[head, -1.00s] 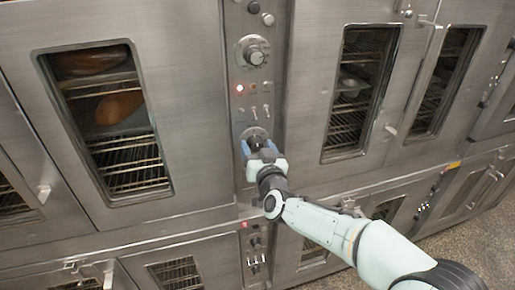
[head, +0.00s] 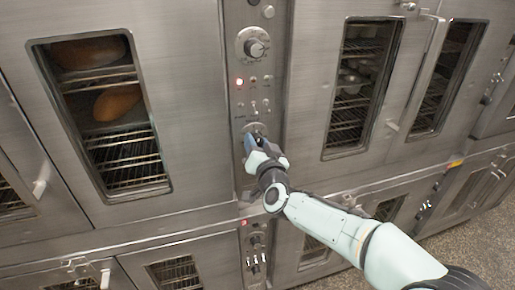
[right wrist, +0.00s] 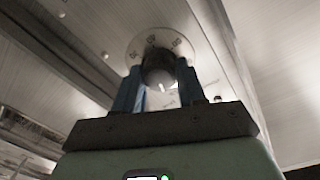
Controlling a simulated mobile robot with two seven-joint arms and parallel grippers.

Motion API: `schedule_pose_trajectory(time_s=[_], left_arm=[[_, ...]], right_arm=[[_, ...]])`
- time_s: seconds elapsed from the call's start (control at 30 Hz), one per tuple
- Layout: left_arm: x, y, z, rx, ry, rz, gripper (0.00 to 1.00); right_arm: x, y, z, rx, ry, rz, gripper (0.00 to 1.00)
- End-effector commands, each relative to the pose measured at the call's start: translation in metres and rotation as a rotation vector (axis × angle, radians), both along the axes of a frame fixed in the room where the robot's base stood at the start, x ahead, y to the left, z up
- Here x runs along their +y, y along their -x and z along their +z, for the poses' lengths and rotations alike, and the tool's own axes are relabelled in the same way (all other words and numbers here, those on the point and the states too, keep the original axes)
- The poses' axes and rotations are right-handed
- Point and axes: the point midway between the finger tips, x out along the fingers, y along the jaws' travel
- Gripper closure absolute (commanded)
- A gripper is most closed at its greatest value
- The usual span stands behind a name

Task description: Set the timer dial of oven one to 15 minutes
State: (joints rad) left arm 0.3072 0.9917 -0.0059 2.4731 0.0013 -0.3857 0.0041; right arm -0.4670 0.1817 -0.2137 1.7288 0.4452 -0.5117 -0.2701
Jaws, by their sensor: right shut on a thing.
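The timer dial, a dark knob on a pale round scale plate (head: 254,128), sits low on the oven's control panel in the head view. In the right wrist view the dial knob (right wrist: 158,66) stands between the two blue fingers, with the numbered scale plate (right wrist: 135,46) behind it. My right gripper (head: 250,143) is shut on the dial knob and hides most of it in the head view. The numbers are too blurred to read surely. My left gripper is not in view.
A lower panel (head: 256,245) sits beneath.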

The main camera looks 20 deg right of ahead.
Motion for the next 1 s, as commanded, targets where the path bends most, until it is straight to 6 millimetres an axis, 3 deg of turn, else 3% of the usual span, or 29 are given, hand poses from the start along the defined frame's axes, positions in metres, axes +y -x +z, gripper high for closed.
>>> schedule_pose_trajectory(time_s=[0.6,1.0], left_arm=[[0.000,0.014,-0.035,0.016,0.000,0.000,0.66],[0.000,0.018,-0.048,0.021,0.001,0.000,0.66]], right_arm=[[-0.001,0.000,-0.001,0.019,-0.587,-0.002,0.91],[-0.001,0.000,0.000,0.029,-0.881,-0.001,0.91]])
